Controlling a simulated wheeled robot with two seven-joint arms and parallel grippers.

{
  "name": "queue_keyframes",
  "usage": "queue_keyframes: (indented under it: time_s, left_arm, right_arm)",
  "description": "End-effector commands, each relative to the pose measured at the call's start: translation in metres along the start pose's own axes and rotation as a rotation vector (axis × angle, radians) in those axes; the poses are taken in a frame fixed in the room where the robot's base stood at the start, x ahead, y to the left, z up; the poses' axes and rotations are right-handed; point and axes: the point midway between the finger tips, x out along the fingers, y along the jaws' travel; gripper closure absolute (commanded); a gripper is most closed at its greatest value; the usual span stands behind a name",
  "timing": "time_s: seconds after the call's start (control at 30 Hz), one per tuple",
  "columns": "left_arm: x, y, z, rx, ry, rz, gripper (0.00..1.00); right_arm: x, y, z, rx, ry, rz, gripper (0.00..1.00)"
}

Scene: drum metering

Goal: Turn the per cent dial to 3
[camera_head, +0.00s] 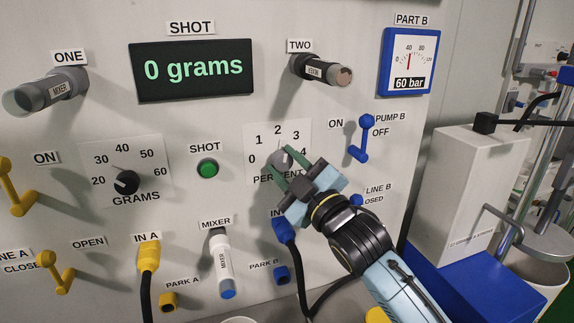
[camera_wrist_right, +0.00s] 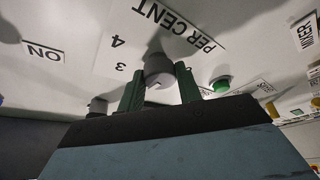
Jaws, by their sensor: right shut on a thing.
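The per cent dial (camera_head: 279,158) is a grey knob on a white plate marked 0 to 4, low centre on the panel. My right gripper (camera_head: 283,166) has its green fingers on either side of the dial and is shut on it. In the right wrist view the grey dial (camera_wrist_right: 158,68) sits between the two green fingertips (camera_wrist_right: 160,84). The 3 and 4 show to its left there. A light mark shows on the dial, but the fingers partly cover it and I cannot tell its exact reading. My left gripper is not in view.
The grams dial (camera_head: 126,182) and the green shot button (camera_head: 207,168) are to the left. The blue pump B lever (camera_head: 362,140) stands out to the right. The blue in-B plug (camera_head: 284,230) with its black hose is just below my gripper. The display (camera_head: 193,70) reads 0 grams.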

Motion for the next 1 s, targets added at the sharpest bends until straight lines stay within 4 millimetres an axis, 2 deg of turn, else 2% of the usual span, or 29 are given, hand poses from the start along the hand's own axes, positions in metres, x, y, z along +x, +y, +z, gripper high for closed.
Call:
queue_keyframes:
  time_s: [0.5, 1.0]
  left_arm:
    - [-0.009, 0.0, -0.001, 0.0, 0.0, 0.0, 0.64]
    - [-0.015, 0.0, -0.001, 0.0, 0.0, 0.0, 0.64]
  right_arm:
    - [0.0, -0.003, 0.0, 0.391, -0.004, 0.16, 0.88]
    - [0.0, -0.003, 0.0, 0.555, -0.003, 0.229, 0.88]
